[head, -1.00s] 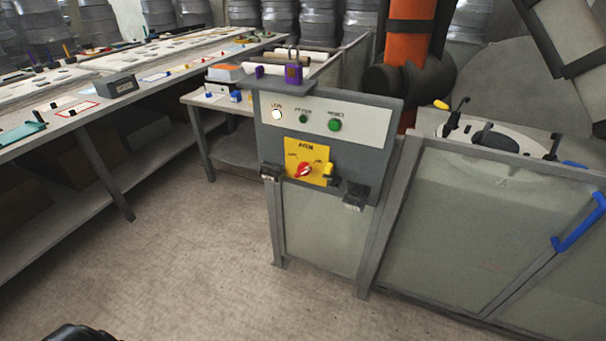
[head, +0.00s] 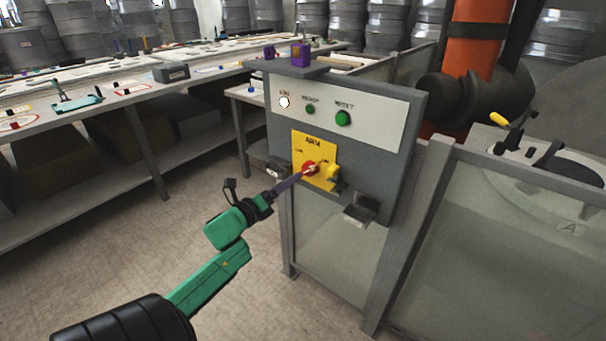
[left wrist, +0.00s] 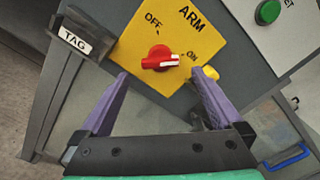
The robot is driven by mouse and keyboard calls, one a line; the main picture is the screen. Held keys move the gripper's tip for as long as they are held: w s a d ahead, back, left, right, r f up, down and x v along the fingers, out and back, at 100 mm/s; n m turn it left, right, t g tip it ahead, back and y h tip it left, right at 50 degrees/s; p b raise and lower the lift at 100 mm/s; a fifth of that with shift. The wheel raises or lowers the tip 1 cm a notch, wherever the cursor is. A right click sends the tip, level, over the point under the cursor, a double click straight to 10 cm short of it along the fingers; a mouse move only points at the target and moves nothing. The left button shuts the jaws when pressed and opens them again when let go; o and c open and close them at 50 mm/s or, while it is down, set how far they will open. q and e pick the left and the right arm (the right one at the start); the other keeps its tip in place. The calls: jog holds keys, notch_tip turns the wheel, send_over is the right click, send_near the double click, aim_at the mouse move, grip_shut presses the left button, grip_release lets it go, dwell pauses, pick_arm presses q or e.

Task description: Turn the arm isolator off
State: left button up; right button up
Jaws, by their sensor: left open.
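The arm isolator is a red rotary knob (head: 309,169) on a yellow ARM plate (head: 318,148) on the grey control box. In the left wrist view the knob (left wrist: 159,59) has its handle lying crosswise, one end toward ON; OFF is printed above it. My left gripper (head: 297,179) is in front of the knob in the head view, its fingers partly covering it. In the left wrist view my left gripper (left wrist: 160,80) is open, its purple fingers apart on either side just below the knob, with nothing between them. My right gripper is not in view.
A yellow tab (left wrist: 211,72) sits right of the knob. A TAG holder (left wrist: 75,40) and a small metal bracket (head: 360,210) stick out from the box. A green button (head: 343,118) and lit white lamp (head: 284,102) are above. A purple padlock (head: 301,55) stands on top.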

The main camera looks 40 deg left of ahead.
aim_at(302, 172)
pick_arm(q)
jog(key=w, duration=0.7)
jog(key=shift+w+f, duration=0.1)
jog(key=shift+w, duration=0.1)
jog(key=c, duration=1.2)
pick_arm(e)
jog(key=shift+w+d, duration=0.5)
pick_arm(q)
jog(key=shift+n, duration=0.4)
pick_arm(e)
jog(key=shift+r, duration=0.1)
pick_arm(q)
jog(key=n+p, duration=0.1)
jog(key=n, duration=0.2)
jog(key=shift+a+n+p, duration=0.1)
jog(key=shift+n+p, duration=0.2)
jog(key=shift+p, duration=0.1)
jog(key=n+p, duration=0.1)
jog(key=n, duration=0.3)
jog(key=shift+n+p, duration=0.3)
jog(key=shift+p, duration=0.1)
jog(key=shift+f+n+p, duration=0.2)
jog(key=shift+n+p, duration=0.7)
jog(key=shift+n, duration=1.35)
jog(key=shift+f+n+p, duration=0.2)
jog(key=shift+n+p, duration=0.65)
jog(key=shift+n, duration=1.4)
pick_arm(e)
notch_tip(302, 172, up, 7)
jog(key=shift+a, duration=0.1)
